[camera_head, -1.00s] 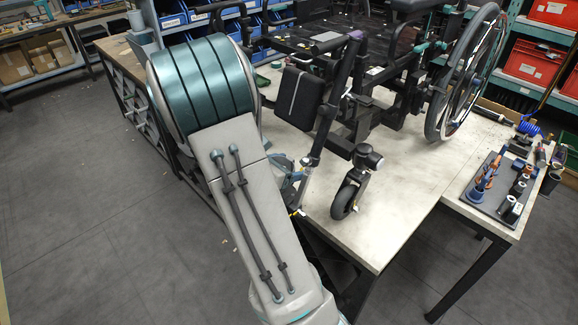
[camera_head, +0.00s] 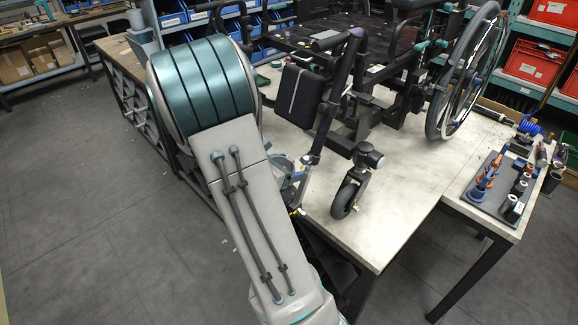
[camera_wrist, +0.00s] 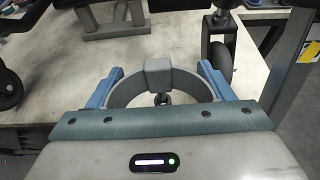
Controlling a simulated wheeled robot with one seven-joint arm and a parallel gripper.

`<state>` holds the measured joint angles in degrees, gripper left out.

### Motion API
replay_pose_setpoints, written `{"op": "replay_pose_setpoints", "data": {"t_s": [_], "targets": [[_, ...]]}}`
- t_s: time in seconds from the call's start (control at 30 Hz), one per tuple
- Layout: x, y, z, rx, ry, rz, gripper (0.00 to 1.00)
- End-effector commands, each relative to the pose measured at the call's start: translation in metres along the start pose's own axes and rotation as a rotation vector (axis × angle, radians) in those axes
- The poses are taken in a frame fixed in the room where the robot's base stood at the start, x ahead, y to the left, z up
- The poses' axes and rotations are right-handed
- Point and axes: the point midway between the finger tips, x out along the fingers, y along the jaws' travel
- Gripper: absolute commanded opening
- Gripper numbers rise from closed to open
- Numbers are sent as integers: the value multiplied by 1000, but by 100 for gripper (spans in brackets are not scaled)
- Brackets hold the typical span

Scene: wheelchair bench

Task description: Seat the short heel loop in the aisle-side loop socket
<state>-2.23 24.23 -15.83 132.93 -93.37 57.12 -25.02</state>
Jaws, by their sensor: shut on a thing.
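My gripper (camera_wrist: 160,88) shows in the wrist view with its two blue fingers on either side of a grey curved loop (camera_wrist: 121,94). It is shut on this loop, which I take to be the short heel loop. A squarish grey block (camera_wrist: 158,72) sits at the loop's far middle, and a small dark round part shows inside the curve. In the head view my arm hides most of the gripper, beside the wheelchair's lower front frame (camera_head: 312,160). I cannot make out the aisle-side loop socket, or whether the loop touches it.
The wheelchair stands on a pale bench (camera_head: 400,205). Its front caster (camera_head: 346,197) is just right of my gripper, and a dark padded panel (camera_head: 299,96) is above. A tool tray (camera_head: 483,207) lies at the right. Open floor is at the left.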

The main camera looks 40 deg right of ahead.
Motion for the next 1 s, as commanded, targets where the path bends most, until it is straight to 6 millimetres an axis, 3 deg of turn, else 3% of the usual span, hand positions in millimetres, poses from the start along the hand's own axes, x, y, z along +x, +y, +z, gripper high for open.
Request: {"op": "replay_pose_setpoints", "data": {"t_s": [0.97,1.0], "targets": [[10,0,-24,0,0,0,52],[10,0,-23,0,0,0,80]]}}
